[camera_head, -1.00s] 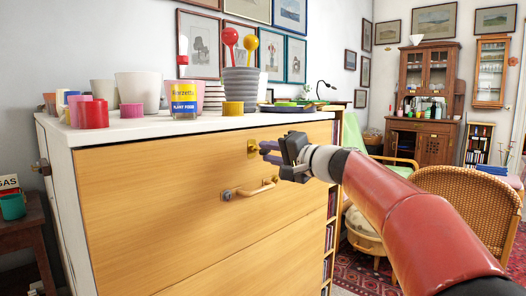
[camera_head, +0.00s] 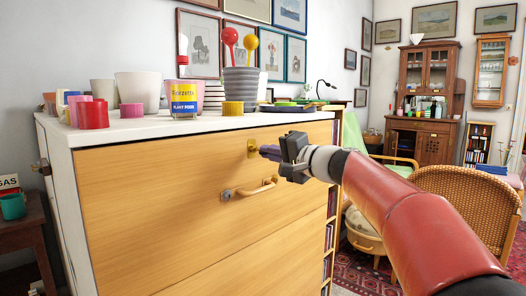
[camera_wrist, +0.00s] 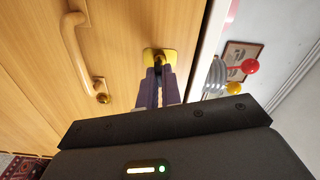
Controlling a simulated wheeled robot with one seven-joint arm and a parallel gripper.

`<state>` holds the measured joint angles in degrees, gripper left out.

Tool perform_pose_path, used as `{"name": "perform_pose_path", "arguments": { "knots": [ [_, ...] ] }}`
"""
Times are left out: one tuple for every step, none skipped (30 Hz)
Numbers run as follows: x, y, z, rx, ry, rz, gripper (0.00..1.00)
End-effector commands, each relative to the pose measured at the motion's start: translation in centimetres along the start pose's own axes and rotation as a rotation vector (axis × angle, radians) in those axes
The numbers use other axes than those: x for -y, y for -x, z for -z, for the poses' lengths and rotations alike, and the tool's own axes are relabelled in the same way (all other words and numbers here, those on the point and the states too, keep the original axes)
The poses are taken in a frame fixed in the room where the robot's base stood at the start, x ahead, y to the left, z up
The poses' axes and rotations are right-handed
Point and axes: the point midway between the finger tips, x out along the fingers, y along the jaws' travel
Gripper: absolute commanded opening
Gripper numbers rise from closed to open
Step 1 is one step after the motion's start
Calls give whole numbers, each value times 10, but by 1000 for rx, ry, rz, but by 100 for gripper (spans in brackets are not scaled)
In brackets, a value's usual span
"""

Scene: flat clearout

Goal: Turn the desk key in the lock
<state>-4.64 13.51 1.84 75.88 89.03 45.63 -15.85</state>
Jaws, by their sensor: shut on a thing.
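The desk lock is a brass plate (camera_head: 252,148) near the top of the wooden front of the chest. It also shows in the wrist view (camera_wrist: 150,55), just beyond my fingertips. My gripper (camera_head: 264,151) points left at the plate, its purple fingers right at the lock. In the wrist view the two fingers (camera_wrist: 158,82) come together on a small brass piece at the plate. I take this for the desk key (camera_wrist: 159,61); its bow is mostly hidden between the fingers, and its exact angle cannot be seen.
A drawer handle (camera_head: 250,188) juts out just below the lock and shows left in the wrist view (camera_wrist: 75,50). Cups, pots and a plant-food tin (camera_head: 184,99) crowd the white top (camera_head: 150,128). A wicker chair (camera_head: 460,200) stands at the right.

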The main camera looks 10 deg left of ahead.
Motion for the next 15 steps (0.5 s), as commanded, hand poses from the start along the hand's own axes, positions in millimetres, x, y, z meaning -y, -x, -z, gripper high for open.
{"name": "perform_pose_path", "arguments": {
  "knots": [
    [3,0,1,-1,-54,-2,0],
    [2,0,1,0,-85,-2,0],
    [2,0,1,0,-123,-2,0],
    [2,0,1,-1,-152,-2,0],
    [1,0,1,-1,-180,-2,0],
    [1,0,1,-1,-206,-2,0],
    [1,0,1,-1,-217,-1,0],
    [0,0,0,-1,-224,-1,0],
    [0,0,0,-1,-227,-1,0],
    [0,0,0,-1,-227,-1,0],
    [0,0,0,-1,-226,-1,0],
    [0,0,0,-1,-226,-1,0],
    [0,0,0,-1,-225,-1,0],
    [0,0,0,-1,-225,-1,0],
    [0,0,0,-1,-234,-1,0]
  ]
}}
